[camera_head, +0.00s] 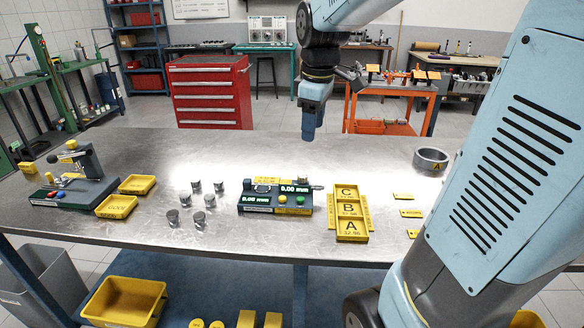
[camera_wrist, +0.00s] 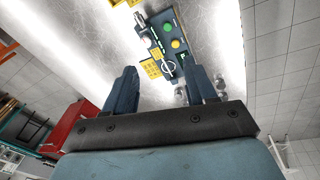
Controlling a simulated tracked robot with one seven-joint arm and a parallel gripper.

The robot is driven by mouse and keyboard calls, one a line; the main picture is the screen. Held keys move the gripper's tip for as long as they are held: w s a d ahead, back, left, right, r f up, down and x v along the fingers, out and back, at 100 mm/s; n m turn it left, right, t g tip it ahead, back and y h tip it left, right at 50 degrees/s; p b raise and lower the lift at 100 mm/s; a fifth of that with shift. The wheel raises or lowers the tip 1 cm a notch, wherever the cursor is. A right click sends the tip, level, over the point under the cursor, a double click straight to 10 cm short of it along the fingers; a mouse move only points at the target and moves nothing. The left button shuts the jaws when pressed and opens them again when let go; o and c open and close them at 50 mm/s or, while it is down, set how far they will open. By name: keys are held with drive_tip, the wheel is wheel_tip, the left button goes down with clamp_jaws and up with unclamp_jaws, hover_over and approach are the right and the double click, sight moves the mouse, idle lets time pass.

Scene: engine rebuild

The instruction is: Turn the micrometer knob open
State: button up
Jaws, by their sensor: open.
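In the wrist view the station (camera_wrist: 160,42) lies beyond the fingertips, and the metallic knob (camera_wrist: 138,18) is near the top edge. My gripper (camera_head: 309,137) hangs above the bench, behind the station and apart from it. Its fingers (camera_wrist: 162,68) are spread with nothing held between them.
Several metal pistons (camera_head: 197,203) stand left of the station. A yellow tray (camera_head: 351,229) marked A and C is to its right. A metal ring (camera_head: 430,160) and yellow labels lie farther right. Another fixture (camera_head: 72,180) and yellow bins (camera_head: 117,206) are at left.

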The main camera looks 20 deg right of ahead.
sight(303, 175)
drive_tip(key=w+f+n+g, duration=0.2)
drive_tip(key=w+f+n, duration=0.25)
drive_tip(key=w, duration=0.35)
drive_tip(key=shift+n, duration=0.25)
drive_tip(key=f, duration=0.9)
drive_tip(key=d+f, duration=0.1)
drive_tip(key=f, duration=0.3)
drive_tip(key=shift+f, duration=0.2)
clamp_jaws()
